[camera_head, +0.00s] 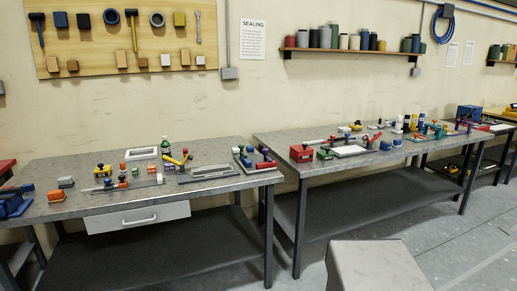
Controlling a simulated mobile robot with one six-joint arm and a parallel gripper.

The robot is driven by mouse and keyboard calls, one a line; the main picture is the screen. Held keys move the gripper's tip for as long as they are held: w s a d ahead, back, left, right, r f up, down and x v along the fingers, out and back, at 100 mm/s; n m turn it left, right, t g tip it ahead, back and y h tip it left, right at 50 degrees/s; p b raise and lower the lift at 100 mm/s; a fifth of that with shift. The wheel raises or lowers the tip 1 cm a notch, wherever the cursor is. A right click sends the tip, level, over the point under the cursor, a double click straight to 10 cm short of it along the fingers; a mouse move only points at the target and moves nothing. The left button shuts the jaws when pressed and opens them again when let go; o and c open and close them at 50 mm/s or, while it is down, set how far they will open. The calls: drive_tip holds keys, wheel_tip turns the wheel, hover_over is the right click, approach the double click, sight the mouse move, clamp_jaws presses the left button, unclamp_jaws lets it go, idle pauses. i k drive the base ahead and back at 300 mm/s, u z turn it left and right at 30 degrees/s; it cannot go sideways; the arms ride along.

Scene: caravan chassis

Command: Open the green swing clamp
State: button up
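My gripper is not in view. I cannot tell for sure which item is the green swing clamp; everything on the benches is small here. A dark plate with upright coloured parts, green, blue and red among them (256,165), sits at the right end of the left bench (110,204). A small green block with a dark knob (325,154) stands near the left end of the right bench (290,174). More green parts (439,131) show among the items farther right on that bench. Whether any clamp is open or closed cannot be made out.
The left bench has a drawer (138,217), shut. A red box (301,153) stands on the right bench. A tool board (125,38) and a shelf of spools (345,50) hang on the wall. Grey floor is clear at right.

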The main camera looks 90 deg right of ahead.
sight(241, 146)
drive_tip(key=u, duration=0.1)
drive_tip(key=k, duration=1)
drive_tip(key=z, duration=1.15)
drive_tip(key=i, duration=1.2)
drive_tip(key=z, duration=0.05)
